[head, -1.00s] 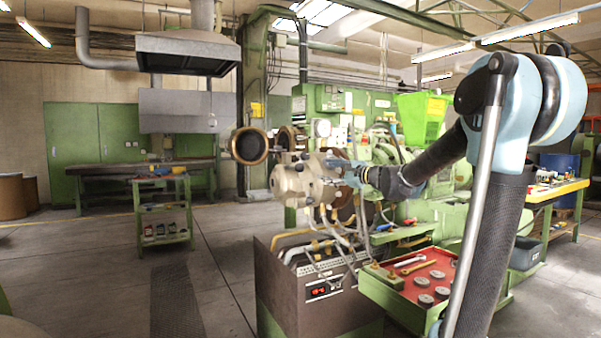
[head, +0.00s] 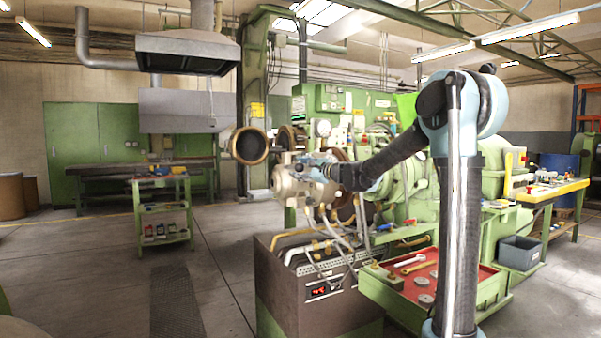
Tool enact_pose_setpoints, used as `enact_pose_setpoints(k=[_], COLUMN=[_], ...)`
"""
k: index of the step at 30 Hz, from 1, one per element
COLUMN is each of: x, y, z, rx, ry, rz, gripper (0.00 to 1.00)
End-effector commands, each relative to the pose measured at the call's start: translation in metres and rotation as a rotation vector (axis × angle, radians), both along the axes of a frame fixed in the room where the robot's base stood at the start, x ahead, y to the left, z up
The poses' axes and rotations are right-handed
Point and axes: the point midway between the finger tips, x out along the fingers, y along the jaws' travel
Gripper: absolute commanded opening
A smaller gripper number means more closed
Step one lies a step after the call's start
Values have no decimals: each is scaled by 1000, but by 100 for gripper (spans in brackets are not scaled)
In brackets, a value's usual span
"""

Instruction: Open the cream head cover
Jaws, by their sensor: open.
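The cream head cover (head: 288,183) is a chunky, round, cream-coloured metal part at the near end of the green extruder, in the middle of the head view. My gripper (head: 310,164) is at its upper right side, small and partly merged with the machine behind it. The jaws are open. I cannot tell whether a finger touches the cover. My wrist and forearm come in from the right and hide part of the machine behind the cover.
A brown cabinet (head: 303,310) with hoses stands below the cover. A red-topped tool tray (head: 426,279) sits to its right. A green trolley (head: 163,208) stands left; the floor between is clear.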

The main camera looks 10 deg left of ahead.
Motion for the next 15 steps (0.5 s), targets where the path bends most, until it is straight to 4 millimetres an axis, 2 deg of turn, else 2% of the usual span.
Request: enact_pose_setpoints(k=[12, 15], x=[4, 4], y=[5, 5], z=[0, 0], rx=[0, 0], ry=[0, 0], rz=[0, 0], gripper=[54, 31])
